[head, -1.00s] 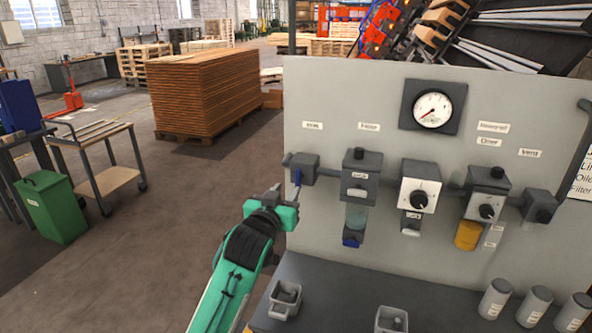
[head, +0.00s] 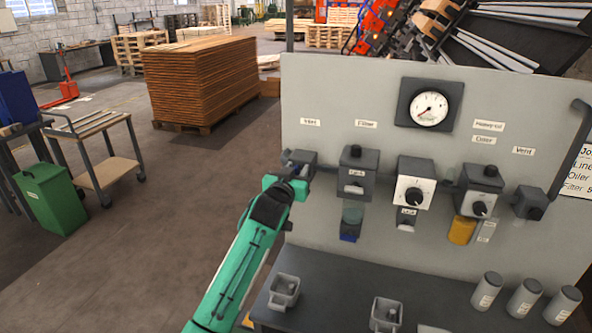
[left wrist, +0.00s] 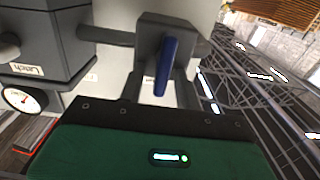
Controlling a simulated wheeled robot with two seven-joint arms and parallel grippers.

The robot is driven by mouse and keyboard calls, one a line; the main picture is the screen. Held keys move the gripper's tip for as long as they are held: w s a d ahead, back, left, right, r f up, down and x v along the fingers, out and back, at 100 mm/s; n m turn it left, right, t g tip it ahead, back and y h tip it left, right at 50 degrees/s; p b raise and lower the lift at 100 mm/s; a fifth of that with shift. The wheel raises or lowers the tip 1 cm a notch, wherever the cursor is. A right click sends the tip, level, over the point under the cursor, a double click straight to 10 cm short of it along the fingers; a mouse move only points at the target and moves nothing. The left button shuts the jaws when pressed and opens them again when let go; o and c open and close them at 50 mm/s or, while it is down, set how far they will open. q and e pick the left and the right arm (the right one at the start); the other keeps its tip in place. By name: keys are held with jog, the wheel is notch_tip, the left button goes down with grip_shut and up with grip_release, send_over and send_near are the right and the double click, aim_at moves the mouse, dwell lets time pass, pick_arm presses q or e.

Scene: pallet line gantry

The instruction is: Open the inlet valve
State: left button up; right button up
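The inlet valve is a dark grey block (head: 303,158) under the "Inlet" label, at the left end of the panel's pipe row. Its blue lever (left wrist: 166,66) shows in the left wrist view, in front of the valve body (left wrist: 166,30); in the head view my gripper hides it. My left gripper (head: 296,166) is at the valve. In the left wrist view its two dark fingers (left wrist: 159,92) stand apart, one on each side of the lever, with visible gaps. I cannot tell whether either touches it. My right gripper is in no view.
Right of the valve are the filter (head: 357,170) with a latch, a regulator knob (head: 414,195), the oiler (head: 480,190) and the vent (head: 531,203). A gauge (head: 430,108) sits above. Grey cups and cylinders stand on the shelf (head: 340,275). Open floor lies left.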

pick_arm(q)
grip_shut()
jog(key=shift+s+d+f+m+p, duration=0.1)
jog(key=shift+d+f+m+p, duration=0.25)
jog(key=shift+m, duration=2.65)
jog(key=shift+s+d+f+m+p, duration=0.1)
jog(key=shift+d+f+m+p, duration=0.25)
jog(key=shift+m, duration=2.65)
jog(key=shift+s+d+f+m+p, duration=0.1)
jog(key=shift+d+f+m+p, duration=0.25)
jog(key=shift+m, duration=2.65)
jog(key=shift+a+f, duration=0.1)
